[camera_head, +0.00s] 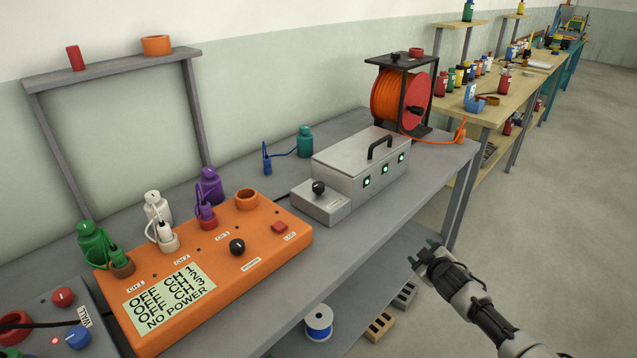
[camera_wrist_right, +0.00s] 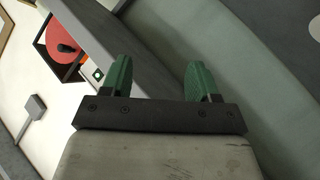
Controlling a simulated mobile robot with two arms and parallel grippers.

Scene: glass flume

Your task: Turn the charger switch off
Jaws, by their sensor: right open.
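A silver box (camera_head: 345,158) with a black handle and three lit green lights stands on the grey bench. A low grey box with a black knob (camera_head: 318,187) adjoins its left front; no label shows which unit is the charger. My right gripper (camera_head: 424,253) is open and empty, off the bench's front edge, to the right of and below the silver box, touching nothing. Its two green fingers are apart in the right wrist view (camera_wrist_right: 160,80). My left gripper is not in view.
An orange console (camera_head: 215,259) with plugged bottles, a black knob and a display reading "NO POWER" stands at left. An orange cable reel (camera_head: 388,95) stands behind the silver box. A spool (camera_head: 319,322) and blocks lie below. The floor at right is clear.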

